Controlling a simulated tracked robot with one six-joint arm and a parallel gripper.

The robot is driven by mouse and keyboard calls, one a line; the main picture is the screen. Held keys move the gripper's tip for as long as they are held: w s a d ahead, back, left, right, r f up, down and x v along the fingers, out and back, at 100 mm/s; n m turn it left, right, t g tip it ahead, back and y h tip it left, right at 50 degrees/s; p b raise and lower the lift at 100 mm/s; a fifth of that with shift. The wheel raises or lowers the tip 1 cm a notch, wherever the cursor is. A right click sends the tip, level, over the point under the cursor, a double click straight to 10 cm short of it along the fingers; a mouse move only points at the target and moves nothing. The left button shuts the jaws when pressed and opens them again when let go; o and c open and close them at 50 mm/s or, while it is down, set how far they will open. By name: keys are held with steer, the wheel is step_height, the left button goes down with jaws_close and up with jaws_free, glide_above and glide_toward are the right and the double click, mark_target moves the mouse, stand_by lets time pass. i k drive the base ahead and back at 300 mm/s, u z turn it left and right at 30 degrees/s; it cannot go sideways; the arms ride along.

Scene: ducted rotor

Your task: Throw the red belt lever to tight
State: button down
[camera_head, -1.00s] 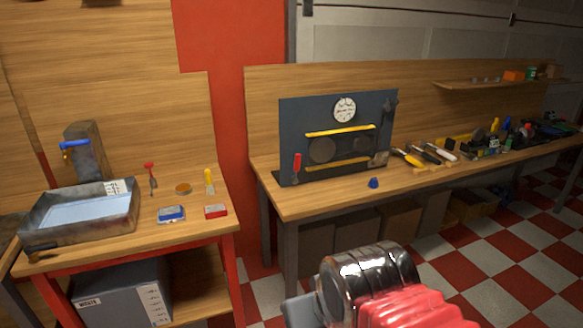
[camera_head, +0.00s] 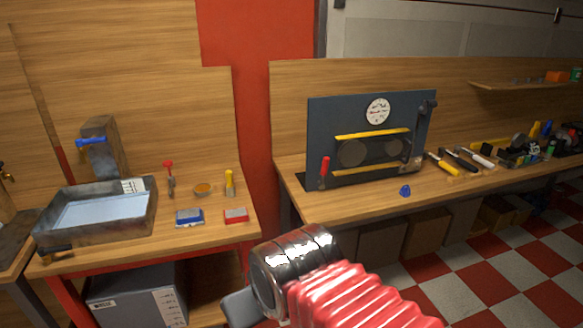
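The red belt lever (camera_head: 324,168) stands upright at the lower left corner of a dark panel (camera_head: 322,118) on the right-hand bench. The panel also carries a white round dial (camera_head: 377,111), two yellow bars (camera_head: 373,135) and two dark round wheels (camera_head: 354,153) between them. The dial is too small to read. My arm, with a red ribbed sleeve and a shiny metal joint, shows at the bottom centre, apart from the panel and in front of the bench. My gripper's fingers are not clearly seen, and nothing of mine touches the lever.
A blue knob-like object (camera_head: 405,190) lies on the bench before the panel. Hand tools (camera_head: 441,164) lie to its right. The left bench holds a water tray (camera_head: 150,205), a blue box (camera_head: 189,217), a red box (camera_head: 236,215) and small tools. A gap separates the benches.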

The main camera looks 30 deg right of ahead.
mark_target(321, 185)
steer(key=u, duration=0.05)
steer(key=i, duration=1.3)
steer(key=z, duration=0.6)
